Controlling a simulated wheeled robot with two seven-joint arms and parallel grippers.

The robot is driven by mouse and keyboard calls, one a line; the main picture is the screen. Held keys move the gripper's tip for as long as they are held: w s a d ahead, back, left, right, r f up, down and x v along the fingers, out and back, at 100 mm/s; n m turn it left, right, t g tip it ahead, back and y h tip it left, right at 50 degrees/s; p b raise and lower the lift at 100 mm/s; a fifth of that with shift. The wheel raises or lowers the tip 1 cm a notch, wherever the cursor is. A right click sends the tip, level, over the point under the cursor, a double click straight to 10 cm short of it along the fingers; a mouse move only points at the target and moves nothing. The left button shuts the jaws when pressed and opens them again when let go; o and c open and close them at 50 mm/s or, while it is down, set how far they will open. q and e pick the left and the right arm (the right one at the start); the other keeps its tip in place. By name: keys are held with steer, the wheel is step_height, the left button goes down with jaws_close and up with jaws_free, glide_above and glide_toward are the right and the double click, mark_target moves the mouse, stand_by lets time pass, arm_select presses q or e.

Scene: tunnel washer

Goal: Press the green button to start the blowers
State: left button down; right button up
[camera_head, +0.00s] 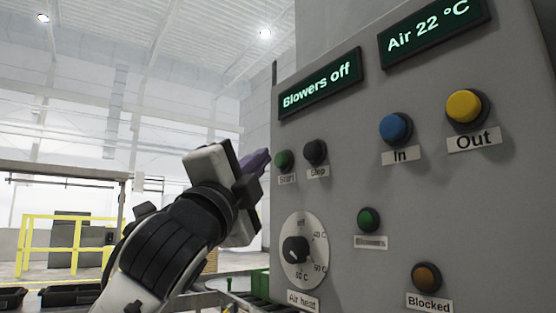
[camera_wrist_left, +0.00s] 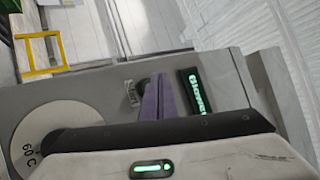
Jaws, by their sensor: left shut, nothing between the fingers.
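The green button (camera_head: 284,160) labelled "Start" sits on the grey control panel, left of the black "Stop" button (camera_head: 316,152). My left gripper (camera_head: 262,158) is shut and empty, with its purple fingertips just left of the green button. A small gap seems to show in the head view, but I cannot tell the depth. In the left wrist view the shut fingers (camera_wrist_left: 158,98) point at the panel and partly cover the green button (camera_wrist_left: 143,83) beside its label. The display (camera_head: 320,83) reads "Blowers off". My right gripper is not in view.
The panel also carries a blue "In" button (camera_head: 396,128), a yellow "Out" button (camera_head: 464,107), another green round fitting (camera_head: 369,220), an orange "Blocked" one (camera_head: 426,277) and an air heat dial (camera_head: 303,250). Yellow railings (camera_head: 65,220) stand far left.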

arm_select(q)
steer(key=shift+w+d, duration=0.1)
steer(key=shift+d, duration=0.05)
steer(key=shift+w+d, duration=0.15)
steer(key=shift+d, duration=0.05)
steer(key=shift+w+d+p, duration=0.3)
steer(key=shift+d+p, duration=0.15)
stand_by(0.8)
steer(key=shift+s+a, duration=0.55)
steer(key=shift+a, duration=0.2)
steer(key=s+a, duration=0.1)
steer(key=a, duration=0.1)
steer(key=s+a, duration=0.2)
steer(key=shift+b, duration=0.3)
stand_by(0.9)
